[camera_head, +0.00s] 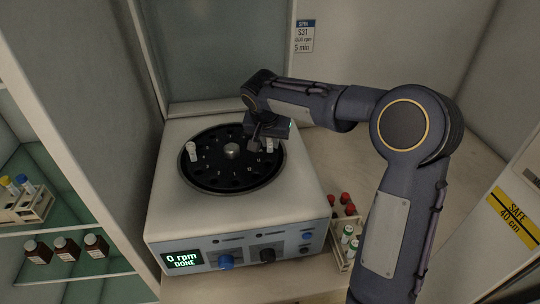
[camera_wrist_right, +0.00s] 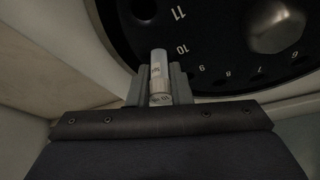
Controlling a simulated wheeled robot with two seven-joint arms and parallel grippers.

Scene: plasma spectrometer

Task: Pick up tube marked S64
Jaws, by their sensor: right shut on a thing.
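My right gripper (camera_head: 256,142) is over the right part of the dark centrifuge rotor (camera_head: 215,176). In the right wrist view the gripper (camera_wrist_right: 160,88) is shut on a small white tube (camera_wrist_right: 159,64) with a printed label and a ridged cap. The print is too small to read for sure as S64. The tube's far end shows clear of any hole, in front of the rotor rim near number 10. In the head view one white tube (camera_head: 191,152) stands at the rotor's left. My left gripper is not in view.
The open centrifuge (camera_head: 165,212) reads 0 rpm, DONE. A rack (camera_head: 343,253) with red-capped and green-capped tubes stands right of it, beside my right arm. Another tube rack (camera_head: 30,207) and brown bottles (camera_head: 66,249) sit on left shelves.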

